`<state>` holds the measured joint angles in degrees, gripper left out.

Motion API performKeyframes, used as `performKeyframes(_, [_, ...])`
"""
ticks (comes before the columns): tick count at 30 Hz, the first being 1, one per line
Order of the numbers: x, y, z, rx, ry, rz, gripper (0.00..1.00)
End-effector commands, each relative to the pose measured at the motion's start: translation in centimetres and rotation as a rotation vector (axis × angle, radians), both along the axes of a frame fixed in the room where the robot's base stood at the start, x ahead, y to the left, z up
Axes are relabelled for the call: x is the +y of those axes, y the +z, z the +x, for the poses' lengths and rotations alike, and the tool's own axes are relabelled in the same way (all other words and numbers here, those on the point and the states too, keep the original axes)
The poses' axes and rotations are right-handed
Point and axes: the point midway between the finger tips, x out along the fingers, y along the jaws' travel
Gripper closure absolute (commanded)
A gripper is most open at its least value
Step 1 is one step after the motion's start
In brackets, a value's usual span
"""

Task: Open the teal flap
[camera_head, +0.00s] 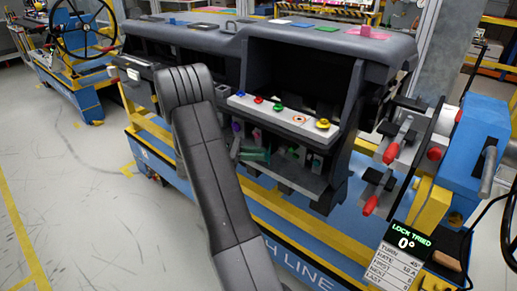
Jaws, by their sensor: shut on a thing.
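A small teal piece (255,155), which looks like the teal flap, shows under the button strip in the recess of the dark dashboard module (215,40). It lies just right of my dark arm. Whether it is open or closed, I cannot tell at this size. My arm rises from the bottom middle and bends in front of the module's left part. My gripper does not show; the arm hides that area, so any contact with the flap is hidden.
A pale strip (280,117) carries several coloured buttons above small coloured levers. Red-handled clamps (390,153) and a blue fixture (478,140) stand at the right. Floor at the left is clear.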

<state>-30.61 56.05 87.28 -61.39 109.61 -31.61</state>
Motion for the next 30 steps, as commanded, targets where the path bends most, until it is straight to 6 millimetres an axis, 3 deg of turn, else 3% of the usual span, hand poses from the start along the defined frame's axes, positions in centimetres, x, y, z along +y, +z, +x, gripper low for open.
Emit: performKeyframes(30, [1.0,0.5,1.2,0.0,-0.26,-0.001,1.0])
